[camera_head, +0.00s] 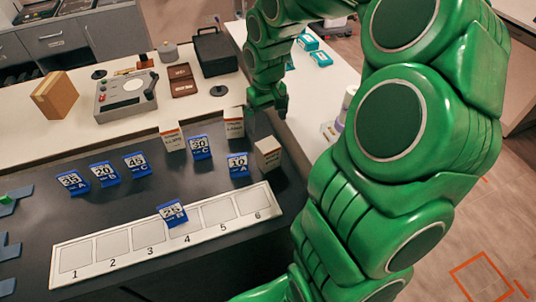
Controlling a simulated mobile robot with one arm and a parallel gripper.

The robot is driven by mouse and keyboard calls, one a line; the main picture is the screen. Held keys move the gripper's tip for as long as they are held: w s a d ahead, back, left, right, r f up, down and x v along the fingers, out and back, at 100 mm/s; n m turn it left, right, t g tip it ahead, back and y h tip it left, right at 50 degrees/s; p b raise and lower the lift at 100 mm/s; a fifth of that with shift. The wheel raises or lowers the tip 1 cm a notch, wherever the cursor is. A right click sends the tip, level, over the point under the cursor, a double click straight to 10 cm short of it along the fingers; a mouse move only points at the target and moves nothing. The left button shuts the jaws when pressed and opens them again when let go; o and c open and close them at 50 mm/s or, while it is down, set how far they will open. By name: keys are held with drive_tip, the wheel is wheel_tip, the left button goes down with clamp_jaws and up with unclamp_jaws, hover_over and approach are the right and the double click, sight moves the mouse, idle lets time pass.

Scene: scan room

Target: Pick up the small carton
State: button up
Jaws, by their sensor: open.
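Three small white cartons stand on the dark mat. One carton (172,138) is left of the blue 30 card, one carton (234,124) is behind the 10 card, and one carton (267,153) is at the right, beside the 10 card. The pictures do not show which is the small one meant. A larger tan box (54,96) stands at the back left. My gripper (267,108) is open and points down, seen just behind the right-hand carton and right of the rear one. Nothing shows between its fingers. Its gap above the table is unclear.
Blue numbered cards (103,174) stand on the mat. One blue card (172,213) is on a white numbered strip (113,246) in front. A grey device (126,96), brown case (182,80) and black case (215,53) stand behind. My green arm hides the right side.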

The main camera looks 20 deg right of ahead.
sight(268, 144)
wheel_tip(268, 144, down, 7)
drive_tip(key=shift+f, duration=0.15)
drive_tip(key=shift+d+f, duration=0.15)
drive_tip(key=shift+f, duration=3.2)
drive_tip(key=shift+s, duration=0.1)
drive_tip(key=c, duration=1.1)
